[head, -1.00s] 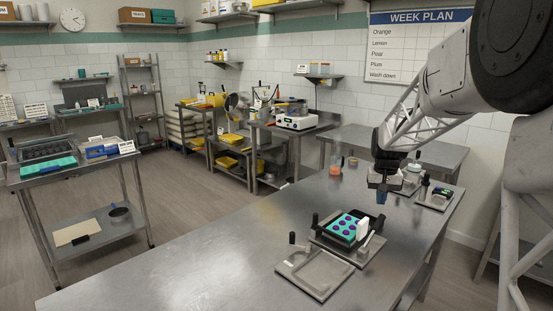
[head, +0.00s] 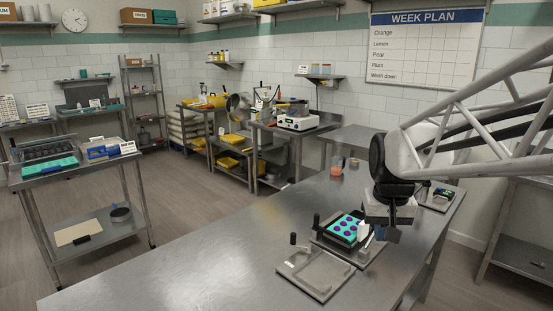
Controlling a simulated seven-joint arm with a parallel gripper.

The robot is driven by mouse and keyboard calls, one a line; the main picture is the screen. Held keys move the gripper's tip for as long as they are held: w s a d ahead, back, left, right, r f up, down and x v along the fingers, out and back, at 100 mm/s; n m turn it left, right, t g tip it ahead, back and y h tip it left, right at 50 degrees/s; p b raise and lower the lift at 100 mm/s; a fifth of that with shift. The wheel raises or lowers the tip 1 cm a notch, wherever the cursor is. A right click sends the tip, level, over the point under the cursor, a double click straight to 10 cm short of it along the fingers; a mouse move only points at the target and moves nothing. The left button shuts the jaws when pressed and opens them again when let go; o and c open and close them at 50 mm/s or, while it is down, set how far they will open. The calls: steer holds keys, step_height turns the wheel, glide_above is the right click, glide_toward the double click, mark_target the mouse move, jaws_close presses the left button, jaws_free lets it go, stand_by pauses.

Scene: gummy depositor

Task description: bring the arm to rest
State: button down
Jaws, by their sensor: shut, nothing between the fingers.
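My gripper (head: 387,234) hangs from my arm at the right of the head view, pointing down above the steel table (head: 210,250). Its fingers are together with nothing seen between them. It is just right of a black-framed tray (head: 347,229) with a teal mould holding purple rounds, and it hides part of that station. The fingers appear clear of the table, though the exact height is hard to tell.
An empty grey plate with a black knob (head: 315,274) lies at the front of the table. A small device (head: 437,198) sits at the right behind my arm. A jar with orange contents (head: 336,167) stands at the back. The table's left part is clear.

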steer(key=s+a+f, duration=0.2)
steer(key=s, duration=0.7)
steer(key=s+a+f+n+t, duration=0.1)
steer(key=s+a+f, duration=0.1)
steer(key=s, duration=0.8)
steer(key=shift+s+f, duration=0.3)
